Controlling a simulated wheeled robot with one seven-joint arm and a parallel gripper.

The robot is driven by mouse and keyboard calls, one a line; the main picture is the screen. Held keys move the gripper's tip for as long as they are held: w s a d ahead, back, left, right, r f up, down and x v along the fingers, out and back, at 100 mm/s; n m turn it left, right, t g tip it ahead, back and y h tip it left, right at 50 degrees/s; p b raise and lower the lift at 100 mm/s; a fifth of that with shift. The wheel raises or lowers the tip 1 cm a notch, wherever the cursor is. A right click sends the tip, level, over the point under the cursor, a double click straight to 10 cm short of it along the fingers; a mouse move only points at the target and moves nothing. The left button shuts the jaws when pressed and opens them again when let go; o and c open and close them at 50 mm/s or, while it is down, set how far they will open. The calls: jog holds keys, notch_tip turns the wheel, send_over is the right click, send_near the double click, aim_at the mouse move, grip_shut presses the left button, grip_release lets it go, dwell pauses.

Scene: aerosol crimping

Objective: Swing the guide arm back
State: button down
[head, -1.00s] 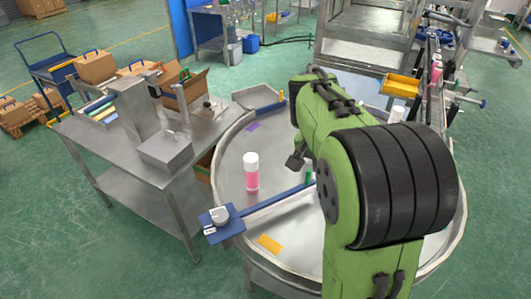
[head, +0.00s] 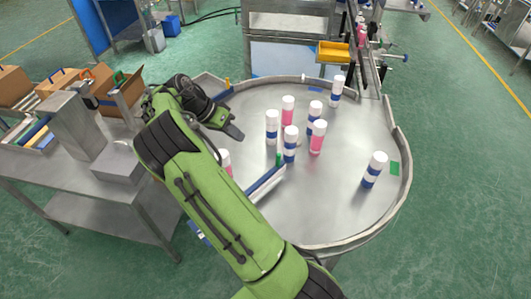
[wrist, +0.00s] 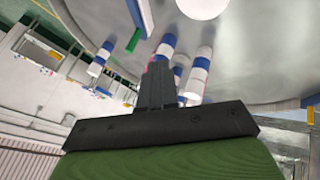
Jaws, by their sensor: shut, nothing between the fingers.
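The guide arm (head: 266,185) is a blue and grey bar lying low across the left part of the round steel turntable (head: 330,205). A green upright piece (head: 278,159) stands at its inner end. My own arm hides its middle; a bit of its blue mount (head: 198,232) shows at the table's left edge. My gripper (head: 236,132) is above the table's left side, beyond the guide arm and apart from it. The wrist view shows my fingers (wrist: 158,68) together and empty, with the green piece (wrist: 133,40) up and to the left.
Several white-capped bottles (head: 319,138), with pink or blue-banded bodies, stand on the turntable right of the guide arm. One pink bottle (head: 226,162) is partly behind my arm. A raised rim (head: 402,170) edges the table. A steel side table (head: 75,180) with a box-shaped device is at left.

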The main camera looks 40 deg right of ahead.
jog(key=s+d+f, duration=0.6)
jog(key=f, duration=0.2)
jog(key=shift+s, duration=0.4)
jog(key=shift+d, duration=0.1)
jog(key=s+a+m+g+y+b, duration=0.1)
jog(key=s+a+m+y+b, duration=0.1)
jog(key=s, duration=0.5)
jog(key=s+a+m+g+y+b, duration=0.1)
jog(key=s+m+b, duration=0.4)
jog(key=s, duration=0.2)
jog(key=s+a+m+g+y+b, duration=0.1)
jog(key=s+a+m+y+b, duration=0.1)
jog(key=s, duration=0.5)
jog(key=shift+s+a+m+y+b, duration=0.2)
jog(key=shift+a+m+y+b, duration=0.1)
jog(key=shift+m+b, duration=0.65)
